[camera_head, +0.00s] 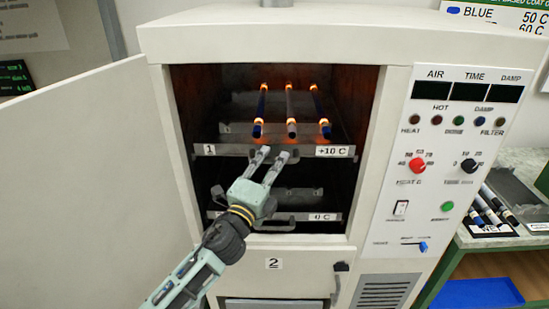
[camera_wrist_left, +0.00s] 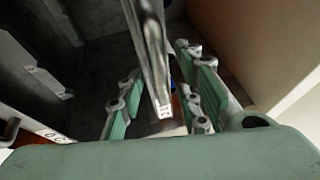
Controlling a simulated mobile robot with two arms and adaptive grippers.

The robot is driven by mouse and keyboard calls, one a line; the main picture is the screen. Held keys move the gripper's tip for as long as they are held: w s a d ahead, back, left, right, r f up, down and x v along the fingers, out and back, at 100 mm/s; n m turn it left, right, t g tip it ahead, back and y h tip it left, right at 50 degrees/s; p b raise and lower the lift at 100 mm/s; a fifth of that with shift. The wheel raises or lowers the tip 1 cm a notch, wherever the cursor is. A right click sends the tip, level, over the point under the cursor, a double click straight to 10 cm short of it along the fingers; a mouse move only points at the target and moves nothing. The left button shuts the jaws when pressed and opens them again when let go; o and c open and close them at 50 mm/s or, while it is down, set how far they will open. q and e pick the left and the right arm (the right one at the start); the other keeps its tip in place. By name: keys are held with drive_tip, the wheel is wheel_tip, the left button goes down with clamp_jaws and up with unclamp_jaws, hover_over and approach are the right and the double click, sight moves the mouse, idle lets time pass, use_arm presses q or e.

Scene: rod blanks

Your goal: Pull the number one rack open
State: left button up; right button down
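The number one rack (camera_head: 232,150) is the upper rack in the open oven. Its front strip carries a "1" at left and "+10 C" at right. Three rods (camera_head: 290,108) with glowing orange bands lie on it. My left gripper (camera_head: 273,153) is at the middle of the rack's front, where the fingers hide part of the strip. In the left wrist view the rack's front strip (camera_wrist_left: 150,45) runs between my open fingers (camera_wrist_left: 158,95), with space visible on both sides. I cannot make out whether either finger touches it. My right gripper is not in view.
A lower rack (camera_head: 327,217) marked "0 C" sits below. The oven door (camera_head: 85,170) stands open at left. A closed drawer front (camera_head: 273,263) marked "2" is underneath. The control panel (camera_head: 440,165) is at right, beside a bench with more rods (camera_head: 497,205).

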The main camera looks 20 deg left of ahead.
use_arm(q)
drive_tip(key=shift+w+r, duration=0.2)
drive_tip(key=shift+w, duration=0.65)
drive_tip(key=shift+c, duration=1.3)
clamp_jaws()
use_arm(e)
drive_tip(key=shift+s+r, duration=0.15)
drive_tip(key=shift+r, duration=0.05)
